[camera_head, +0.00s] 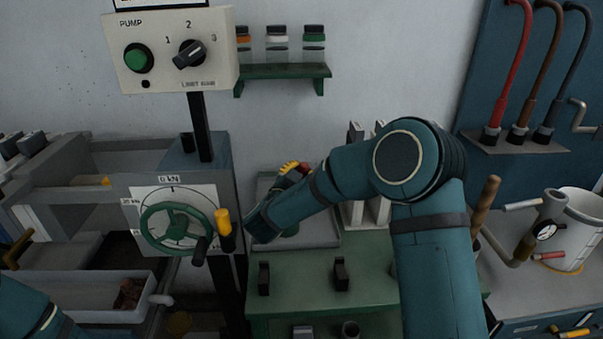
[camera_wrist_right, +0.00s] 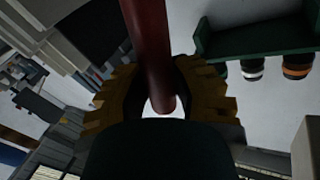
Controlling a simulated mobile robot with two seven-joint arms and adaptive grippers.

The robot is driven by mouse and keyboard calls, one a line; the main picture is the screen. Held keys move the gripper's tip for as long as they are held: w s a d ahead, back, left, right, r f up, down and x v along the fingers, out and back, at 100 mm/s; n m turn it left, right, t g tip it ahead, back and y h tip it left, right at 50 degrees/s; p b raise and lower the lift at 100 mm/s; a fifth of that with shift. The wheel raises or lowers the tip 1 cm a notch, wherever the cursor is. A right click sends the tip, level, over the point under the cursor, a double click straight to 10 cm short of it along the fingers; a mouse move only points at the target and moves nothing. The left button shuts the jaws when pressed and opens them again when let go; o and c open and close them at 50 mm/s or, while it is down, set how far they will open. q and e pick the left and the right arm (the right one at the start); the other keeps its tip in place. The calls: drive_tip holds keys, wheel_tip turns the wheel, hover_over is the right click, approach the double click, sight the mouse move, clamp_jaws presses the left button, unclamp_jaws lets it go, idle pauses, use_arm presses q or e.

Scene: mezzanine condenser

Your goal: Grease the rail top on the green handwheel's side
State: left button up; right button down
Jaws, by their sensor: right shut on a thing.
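The green handwheel (camera_head: 177,227) is on the front of a grey-blue housing at left, with a dial plate behind it. Pale grey horizontal bars (camera_head: 60,190) run left from the housing; I cannot tell which surface is the rail top. My right gripper (camera_head: 292,167) is right of the handwheel, partly hidden by its own wrist. In the wrist view its yellow fingers (camera_wrist_right: 160,90) are shut around a dark red, rod-like thing (camera_wrist_right: 148,40). Its far end is out of that view, and I cannot tell whether it carries grease. My left gripper is out of view; only my left arm shows at bottom left.
A control box (camera_head: 170,50) stands on a post above the housing. A yellow-topped lever (camera_head: 223,222) is beside the handwheel. A green shelf (camera_head: 283,72) holds jars. A green cabinet (camera_head: 375,290) carries a grey tray. At right are a white bucket (camera_head: 580,225) and hanging hoses (camera_head: 510,75).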

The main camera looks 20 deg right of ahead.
drive_tip(key=shift+f+b, duration=0.65)
drive_tip(key=shift+f, duration=0.15)
idle(2.0)
drive_tip(key=shift+r+p, duration=2.15)
drive_tip(key=shift+r, duration=1.45)
